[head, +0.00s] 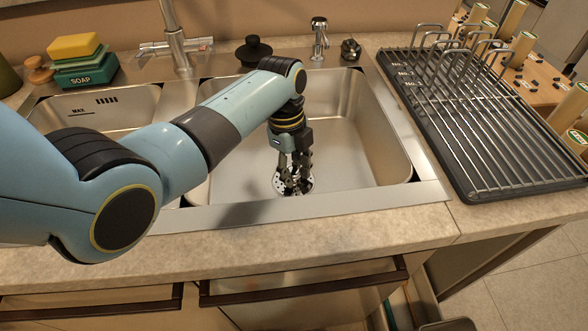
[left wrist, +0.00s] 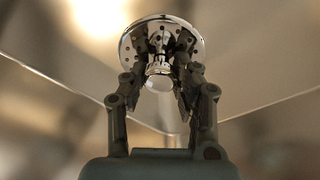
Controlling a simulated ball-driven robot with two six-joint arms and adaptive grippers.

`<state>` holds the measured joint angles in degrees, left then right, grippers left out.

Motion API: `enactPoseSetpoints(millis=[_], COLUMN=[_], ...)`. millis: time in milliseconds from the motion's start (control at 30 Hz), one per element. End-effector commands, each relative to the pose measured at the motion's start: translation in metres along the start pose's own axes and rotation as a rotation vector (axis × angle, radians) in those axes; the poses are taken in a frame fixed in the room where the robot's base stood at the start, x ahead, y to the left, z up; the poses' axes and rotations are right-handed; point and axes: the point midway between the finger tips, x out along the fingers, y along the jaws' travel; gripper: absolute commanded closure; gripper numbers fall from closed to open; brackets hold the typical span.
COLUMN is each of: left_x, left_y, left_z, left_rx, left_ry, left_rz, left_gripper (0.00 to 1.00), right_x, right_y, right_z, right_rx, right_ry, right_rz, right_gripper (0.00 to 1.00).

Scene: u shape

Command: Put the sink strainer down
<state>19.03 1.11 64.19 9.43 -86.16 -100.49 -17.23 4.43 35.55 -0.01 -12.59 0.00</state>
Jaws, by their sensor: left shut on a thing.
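The sink strainer (head: 306,184) is a shiny round metal disc with small holes and a central knob. My left gripper (head: 294,178) points down inside the right basin of the sink (head: 345,150) and is shut on the strainer, low in the basin near its front. In the left wrist view the strainer (left wrist: 160,36) sits between the fingertips, with its knob between the fingers of my left gripper (left wrist: 161,85). I cannot tell whether the strainer touches the basin floor. Part of it is hidden behind the fingers. My right gripper is out of view.
A black dish rack (head: 480,190) stands on the counter to the right. A faucet (head: 176,45), a black stopper (head: 254,52) and a small dispenser (head: 319,40) line the back edge. A soap box with sponge (head: 86,70) stands at the back left. The basin around my gripper looks empty.

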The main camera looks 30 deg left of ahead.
Motion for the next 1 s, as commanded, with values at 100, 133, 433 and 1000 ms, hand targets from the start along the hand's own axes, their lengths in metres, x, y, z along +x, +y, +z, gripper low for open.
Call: enactPoseSetpoints(millis=[100, 133, 433, 1000], left_x=[0.001, 0.0, 0.0, -0.1], left_y=[0.0, 0.0, 0.0, -0.001], left_z=[0.0, 0.0, 0.0, 0.0], left_rx=[0.0, 0.0, 0.0, 0.0], left_ry=[0.0, 0.0, 0.0, -0.001], left_rz=[0.0, 0.0, 0.0, -0.002], left_gripper=[0.59, 0.55, 0.48, 0.48], right_x=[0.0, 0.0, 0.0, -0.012], right_y=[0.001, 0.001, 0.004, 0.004], right_z=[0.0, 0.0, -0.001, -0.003], right_rx=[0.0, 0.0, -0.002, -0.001], right_ry=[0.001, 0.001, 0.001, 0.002], right_rz=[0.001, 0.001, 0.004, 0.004], right_gripper=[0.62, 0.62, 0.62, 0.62])
